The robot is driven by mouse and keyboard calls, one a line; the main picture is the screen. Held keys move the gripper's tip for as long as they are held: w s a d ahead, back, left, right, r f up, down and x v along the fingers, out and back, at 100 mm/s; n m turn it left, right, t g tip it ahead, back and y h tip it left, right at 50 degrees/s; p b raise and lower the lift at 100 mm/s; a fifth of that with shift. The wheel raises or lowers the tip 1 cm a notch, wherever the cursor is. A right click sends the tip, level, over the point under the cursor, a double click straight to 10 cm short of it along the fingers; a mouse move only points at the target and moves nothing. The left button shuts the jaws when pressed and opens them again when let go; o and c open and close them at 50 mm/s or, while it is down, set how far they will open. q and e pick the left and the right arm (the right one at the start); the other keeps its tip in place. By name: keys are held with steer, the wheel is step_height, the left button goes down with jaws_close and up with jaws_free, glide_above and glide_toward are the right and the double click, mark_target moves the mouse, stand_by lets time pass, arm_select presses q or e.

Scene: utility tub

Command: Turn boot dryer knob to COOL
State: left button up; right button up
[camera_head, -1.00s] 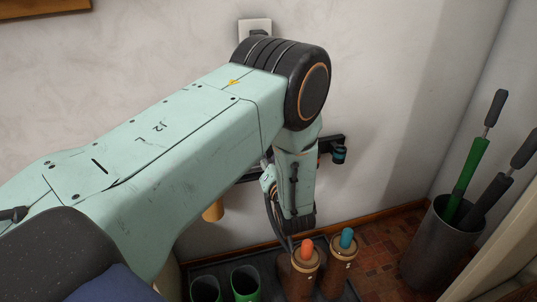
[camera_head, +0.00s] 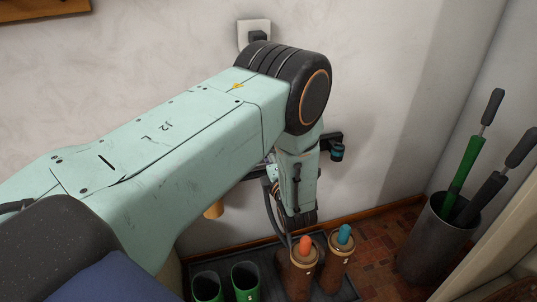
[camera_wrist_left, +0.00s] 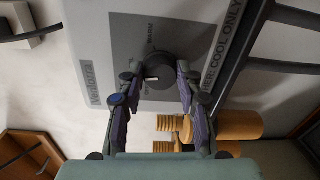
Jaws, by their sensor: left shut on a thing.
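The boot dryer's pale grey panel (camera_wrist_left: 112,35) fills the upper middle of the left wrist view. Its dark round knob (camera_wrist_left: 157,68) has a light mark on its face. My left gripper (camera_wrist_left: 156,76) is shut on the knob, with one fingertip on each side. In the head view my left arm hides the knob, most of the dryer and the gripper's fingertips. My right gripper is in neither view.
In the head view, green boots (camera_head: 246,280) and brown boots (camera_head: 298,275) with orange and blue tops stand on a dark tray below my wrist. An umbrella bin (camera_head: 433,245) stands at the right.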

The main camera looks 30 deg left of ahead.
arm_select(q)
steer(key=shift+m, duration=0.6)
steer(key=o, duration=1.1)
steer(key=shift+o, duration=0.2)
steer(key=v, duration=0.7)
steer(key=shift+s+d, duration=0.15)
steer(key=shift+d, duration=0.05)
